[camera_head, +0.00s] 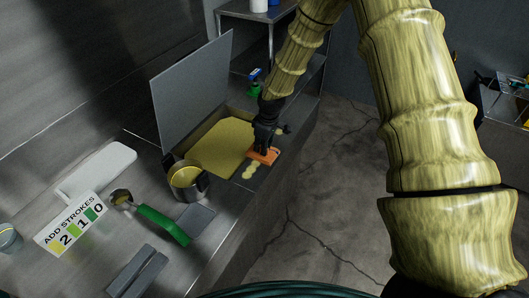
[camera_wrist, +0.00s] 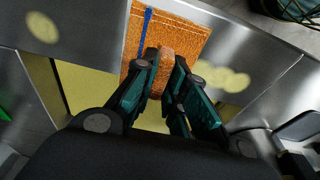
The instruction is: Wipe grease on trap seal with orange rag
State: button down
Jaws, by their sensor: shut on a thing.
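The orange rag (camera_head: 262,157) lies at the right front rim of the open trap, and my gripper (camera_head: 265,146) reaches down onto it. In the wrist view the rag (camera_wrist: 188,22) is a textured orange cloth with a blue stripe. My gripper (camera_wrist: 168,58) is shut on a raised fold of it. Pale yellow grease spots (camera_head: 250,172) lie on the metal rim just in front of the rag. In the wrist view grease (camera_wrist: 225,78) shows right of the rag, and another spot (camera_wrist: 42,27) lies on the metal at upper left. The trap (camera_head: 222,143) holds yellow matter.
The trap's grey lid (camera_head: 192,88) stands open behind. Cracked floor (camera_head: 325,190) is clear to the right.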

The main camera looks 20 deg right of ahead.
jog(key=shift+s+a+f, duration=0.1)
jog(key=shift+s+f, duration=0.05)
jog(key=shift+s, duration=0.1)
jog(key=c, duration=1.7)
grip_release()
jog(key=shift+w, duration=0.1)
grip_shut()
jog(key=shift+w, duration=0.1)
jog(key=shift+r+p, duration=1.55)
jog(key=shift+r, duration=1.05)
